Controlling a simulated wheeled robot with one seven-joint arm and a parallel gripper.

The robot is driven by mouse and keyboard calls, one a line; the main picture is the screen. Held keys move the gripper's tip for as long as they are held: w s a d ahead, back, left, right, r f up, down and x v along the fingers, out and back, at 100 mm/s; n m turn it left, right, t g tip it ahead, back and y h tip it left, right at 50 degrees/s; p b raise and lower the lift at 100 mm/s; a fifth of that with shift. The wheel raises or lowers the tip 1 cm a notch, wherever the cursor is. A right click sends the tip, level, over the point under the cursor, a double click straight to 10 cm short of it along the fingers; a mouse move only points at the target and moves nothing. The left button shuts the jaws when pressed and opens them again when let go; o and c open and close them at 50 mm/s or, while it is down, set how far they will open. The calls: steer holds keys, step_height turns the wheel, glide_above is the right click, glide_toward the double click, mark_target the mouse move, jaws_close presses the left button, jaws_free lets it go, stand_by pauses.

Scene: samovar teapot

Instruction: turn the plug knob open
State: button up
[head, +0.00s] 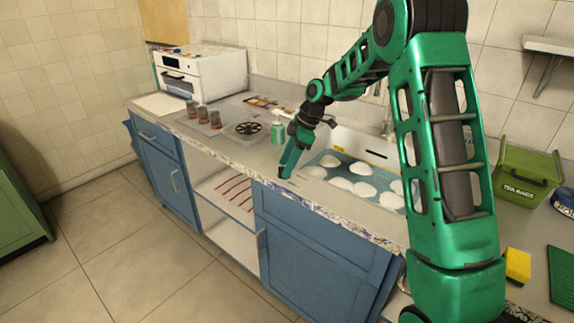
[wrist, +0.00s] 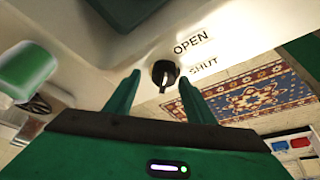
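The plug knob (wrist: 164,73) is a small black knob on a pale panel in the wrist view. The word OPEN is printed to its upper right and SHUT to its right. A narrow ridge on the knob points down in the picture; I cannot tell which word it is set to. My gripper (wrist: 160,79) is open, with one green finger on each side of the knob. I cannot tell whether either finger touches it. In the head view my gripper (head: 289,164) is low over the counter's front edge; the knob cannot be made out there.
A round black-and-white piece (head: 248,128) and several dark cups are farther left. Blue cabinets (head: 318,243) are below the counter; the floor in front is clear.

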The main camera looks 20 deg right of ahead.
steer(key=shift+s, duration=0.1)
steer(key=w+v, duration=0.1)
steer(key=v, duration=0.9)
steer(key=shift+s+r, duration=0.35)
steer(key=shift+d, duration=0.2)
